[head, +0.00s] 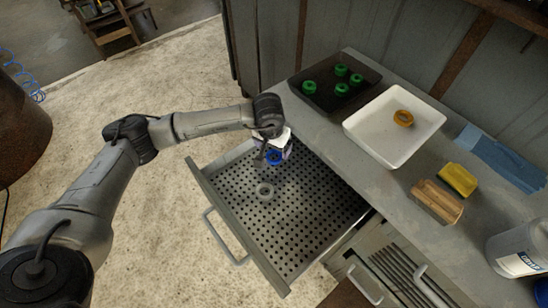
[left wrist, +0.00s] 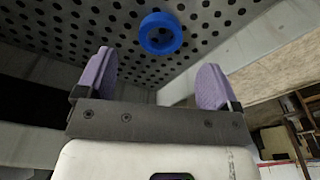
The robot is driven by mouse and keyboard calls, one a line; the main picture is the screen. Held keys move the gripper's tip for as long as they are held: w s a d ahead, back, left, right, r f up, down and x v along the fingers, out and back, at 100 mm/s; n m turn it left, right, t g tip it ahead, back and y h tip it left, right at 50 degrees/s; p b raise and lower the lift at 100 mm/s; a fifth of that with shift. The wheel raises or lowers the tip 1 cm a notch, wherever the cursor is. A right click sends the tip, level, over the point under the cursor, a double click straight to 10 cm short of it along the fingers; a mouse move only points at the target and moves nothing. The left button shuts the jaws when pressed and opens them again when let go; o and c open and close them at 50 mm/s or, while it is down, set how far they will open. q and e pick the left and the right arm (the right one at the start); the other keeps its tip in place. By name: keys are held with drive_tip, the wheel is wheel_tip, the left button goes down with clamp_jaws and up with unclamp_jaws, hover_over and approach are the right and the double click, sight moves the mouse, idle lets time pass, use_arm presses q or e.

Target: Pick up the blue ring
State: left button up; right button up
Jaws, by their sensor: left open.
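The blue ring (head: 273,158) lies on the perforated floor of the open drawer (head: 310,216), towards its back left in the head view. In the left wrist view the blue ring (left wrist: 159,19) shows whole, above and between the two purple fingertips. My left gripper (head: 276,151) is over the drawer, close to the ring, and partly covers it in the head view. In the left wrist view the left gripper (left wrist: 156,66) is open, with nothing between its fingers. The ring is apart from both fingers there. My right gripper is not in view.
On the counter stand a black tray (head: 318,102) with several green rings, a white tray (head: 374,147) with an orange ring (head: 403,118), a yellow sponge (head: 458,179), a wooden brush (head: 437,201) and a bottle (head: 518,250).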

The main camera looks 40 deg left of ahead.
sight(274, 158)
use_arm(q)
drive_tip(key=shift+w+a+f+b, duration=0.15)
drive_tip(key=shift+f+b, duration=0.3)
drive_tip(key=shift+f, duration=0.95)
drive_tip(key=shift+w+d+f+b, duration=0.1)
drive_tip(key=shift+f+b, duration=0.35)
drive_tip(key=shift+f, duration=0.9)
drive_tip(key=shift+a, duration=0.1)
drive_tip(key=shift+c, duration=0.5)
drive_tip(key=shift+c, duration=0.8)
drive_tip(key=c, duration=0.8)
